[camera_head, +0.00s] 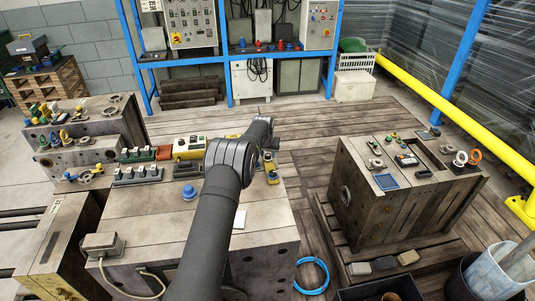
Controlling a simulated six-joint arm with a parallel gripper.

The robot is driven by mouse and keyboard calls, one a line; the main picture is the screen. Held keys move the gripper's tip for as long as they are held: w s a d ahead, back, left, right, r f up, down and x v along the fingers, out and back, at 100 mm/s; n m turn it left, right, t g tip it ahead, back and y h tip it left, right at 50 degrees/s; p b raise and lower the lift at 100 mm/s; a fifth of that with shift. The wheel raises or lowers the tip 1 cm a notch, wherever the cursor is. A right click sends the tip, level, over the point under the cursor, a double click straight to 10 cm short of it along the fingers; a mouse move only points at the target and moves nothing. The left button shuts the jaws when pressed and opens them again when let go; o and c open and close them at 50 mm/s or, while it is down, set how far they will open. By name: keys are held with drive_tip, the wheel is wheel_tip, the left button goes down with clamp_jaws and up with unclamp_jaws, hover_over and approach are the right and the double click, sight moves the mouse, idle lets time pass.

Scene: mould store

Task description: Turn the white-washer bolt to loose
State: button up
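My arm reaches from the bottom of the picture over the near mould block (140,215). Its far end, with my gripper (269,163), is small and partly hidden behind my own arm, above the block's far right part. I cannot tell whether the fingers are open or shut. A small yellow and dark item (272,176) is just below it; I cannot tell if they touch. I cannot make out a bolt with a white washer for sure. A white ring (461,158) stands beside an orange ring (474,156) on the right mould block (368,205).
A blue knob (189,192), a yellow box (190,148) and several dark connectors stand on the near block. A grey box (102,244) with a cable is at its front left. A blue hose coil (312,275) lies on the floor. Open floor separates the two blocks.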

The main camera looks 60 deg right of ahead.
drive_tip(key=shift+f, duration=0.1)
drive_tip(key=shift+c, duration=0.4)
drive_tip(key=c, duration=0.6)
drive_tip(key=shift+n, duration=0.3)
drive_tip(key=n+t+y, duration=0.1)
drive_tip(key=n, duration=0.3)
drive_tip(key=shift+s+d, duration=0.15)
drive_tip(key=n+y, duration=0.1)
drive_tip(key=n, duration=0.2)
drive_tip(key=n+t+y, duration=0.1)
drive_tip(key=n, duration=0.2)
drive_tip(key=shift+f, duration=0.1)
drive_tip(key=shift+t, duration=0.3)
